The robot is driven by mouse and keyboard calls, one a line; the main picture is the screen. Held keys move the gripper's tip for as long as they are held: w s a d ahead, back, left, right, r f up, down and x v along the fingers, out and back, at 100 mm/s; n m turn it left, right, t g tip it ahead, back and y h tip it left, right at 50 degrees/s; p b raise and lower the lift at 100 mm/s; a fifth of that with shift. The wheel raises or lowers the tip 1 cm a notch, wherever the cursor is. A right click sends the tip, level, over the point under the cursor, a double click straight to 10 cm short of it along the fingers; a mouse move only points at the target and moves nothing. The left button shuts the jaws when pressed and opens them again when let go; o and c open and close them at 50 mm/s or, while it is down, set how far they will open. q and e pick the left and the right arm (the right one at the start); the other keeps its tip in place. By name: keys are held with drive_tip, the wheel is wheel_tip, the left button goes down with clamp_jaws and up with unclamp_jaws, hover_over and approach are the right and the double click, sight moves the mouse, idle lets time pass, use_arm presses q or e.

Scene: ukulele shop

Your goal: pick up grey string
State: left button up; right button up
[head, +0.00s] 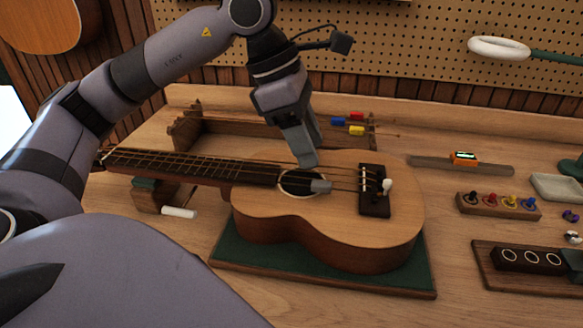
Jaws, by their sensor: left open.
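A ukulele (330,220) lies face up on a green mat (225,250), its neck (190,165) pointing left. A small grey piece (320,186) sits at the right edge of the sound hole, along the strings. It looks like the grey string's tag, but I cannot make out a separate grey string. My left gripper (311,156) points down just above the sound hole, slightly above and left of the grey piece in the picture. It is open, and nothing shows between its fingers. The fingers overlap each other from this angle, and I cannot tell whether they touch the strings.
Blue (338,121), red (357,115) and yellow (356,130) tags lie by a wooden rack (235,133) behind the ukulele. A tuner (464,158), a peg block (490,204) and a dark tray (500,280) are at right. A white roll (179,212) lies left.

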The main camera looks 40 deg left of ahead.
sight(320, 182)
use_arm(q)
drive_tip(key=x, duration=0.4)
drive_tip(key=p+x, duration=0.1)
drive_tip(key=x, duration=0.1)
drive_tip(key=shift+a+f, duration=0.25)
drive_tip(key=shift+f, duration=0.1)
clamp_jaws()
